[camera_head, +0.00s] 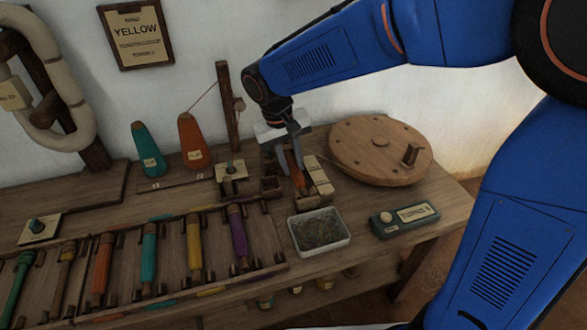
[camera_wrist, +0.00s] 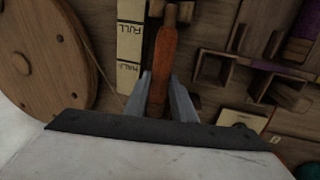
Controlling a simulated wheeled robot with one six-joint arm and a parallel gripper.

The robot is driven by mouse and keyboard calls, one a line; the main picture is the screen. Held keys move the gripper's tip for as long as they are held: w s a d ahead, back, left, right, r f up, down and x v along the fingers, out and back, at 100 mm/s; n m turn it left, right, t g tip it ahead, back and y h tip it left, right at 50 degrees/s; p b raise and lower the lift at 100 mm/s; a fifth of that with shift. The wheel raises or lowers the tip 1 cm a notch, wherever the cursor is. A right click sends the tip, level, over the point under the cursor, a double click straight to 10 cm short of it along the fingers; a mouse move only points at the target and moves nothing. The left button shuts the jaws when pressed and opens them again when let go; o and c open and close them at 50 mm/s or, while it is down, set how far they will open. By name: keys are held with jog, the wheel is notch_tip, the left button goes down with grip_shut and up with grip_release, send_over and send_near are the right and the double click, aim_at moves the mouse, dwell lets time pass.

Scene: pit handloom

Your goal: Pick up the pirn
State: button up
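The orange pirn (camera_wrist: 163,60) lies lengthwise between my two fingers in the wrist view, its wooden end pointing away. It sits at the small wooden winder block on the bench; in the head view a bit of its orange (camera_head: 291,162) shows between the fingers. My gripper (camera_head: 291,163) points down over it, one finger on each side. In the wrist view the fingertips (camera_wrist: 161,76) are close beside the pirn. I cannot tell whether they touch it. The near end of the pirn is dark and partly hidden by my gripper.
A round wooden wheel (camera_head: 379,150) with a handle stands close on the right. A grey tray (camera_head: 319,232) and a green labelled box (camera_head: 405,219) lie in front. A rack of several coloured pirns (camera_head: 149,255) fills the left. An upright post (camera_head: 228,107) and two thread cones stand behind.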

grip_shut()
